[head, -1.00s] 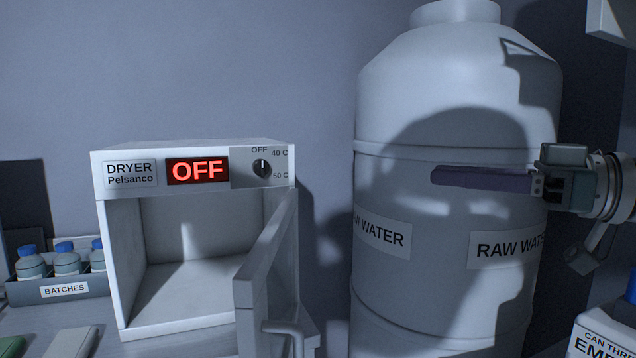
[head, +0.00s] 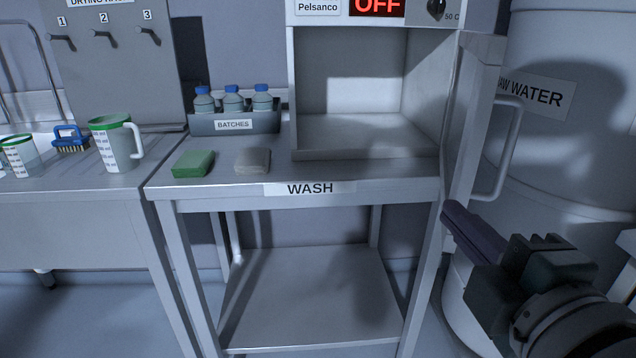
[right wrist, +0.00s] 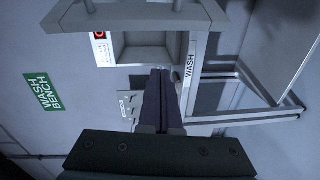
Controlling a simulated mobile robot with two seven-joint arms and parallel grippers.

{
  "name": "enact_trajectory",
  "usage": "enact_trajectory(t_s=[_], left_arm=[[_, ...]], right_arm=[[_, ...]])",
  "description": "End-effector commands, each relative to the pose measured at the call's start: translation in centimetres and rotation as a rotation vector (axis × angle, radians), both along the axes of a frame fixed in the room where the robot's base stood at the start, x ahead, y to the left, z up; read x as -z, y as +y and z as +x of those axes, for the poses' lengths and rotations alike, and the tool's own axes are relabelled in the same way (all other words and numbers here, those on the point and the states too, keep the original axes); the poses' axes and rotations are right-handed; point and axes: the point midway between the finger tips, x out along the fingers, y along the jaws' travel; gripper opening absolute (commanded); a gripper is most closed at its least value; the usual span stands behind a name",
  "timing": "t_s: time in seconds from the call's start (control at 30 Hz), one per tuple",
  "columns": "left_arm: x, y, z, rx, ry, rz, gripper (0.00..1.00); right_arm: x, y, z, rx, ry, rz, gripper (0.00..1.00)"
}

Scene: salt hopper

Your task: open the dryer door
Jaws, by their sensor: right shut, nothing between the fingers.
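The dryer (head: 296,75) stands on the wash bench, with its interior exposed and empty. Its door (head: 466,125) is swung wide open at the right side, seen nearly edge-on. The door's bar handle (head: 511,150) faces right, toward the water tank. My right gripper (head: 449,212) is shut and empty, low and just right of the bench, below the door; I cannot tell whether it touches anything. In the right wrist view its closed fingers (right wrist: 159,88) point toward the dryer (right wrist: 146,52), with the door (right wrist: 130,14) at the top. My left gripper is out of view.
The wash bench (head: 400,172) carries a batches tray (head: 205,125) of blue-capped bottles, a green sponge (head: 193,163) and a grey pad (head: 252,161). A raw water tank (head: 570,150) stands close on the right. A measuring jug (head: 117,145) sits on the left table.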

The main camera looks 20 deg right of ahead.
Motion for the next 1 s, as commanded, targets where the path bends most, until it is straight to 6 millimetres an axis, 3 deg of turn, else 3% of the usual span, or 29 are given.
enact_trajectory(t_s=[0.1,0.27,0.77,1.0], left_arm=[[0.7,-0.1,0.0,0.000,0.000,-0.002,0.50],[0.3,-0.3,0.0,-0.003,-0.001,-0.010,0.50],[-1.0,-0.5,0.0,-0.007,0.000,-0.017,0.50],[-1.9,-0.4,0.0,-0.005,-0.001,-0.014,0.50]], right_arm=[[-1.5,0.4,-0.1,0.077,-0.049,-0.073,0.00],[-2.3,0.1,0.7,0.100,-0.064,-0.102,0.00],[-2.2,-2.8,9.4,0.098,-0.061,-0.099,0.00],[-2.1,-5.1,7.5,0.097,-0.056,-0.099,0.00]])
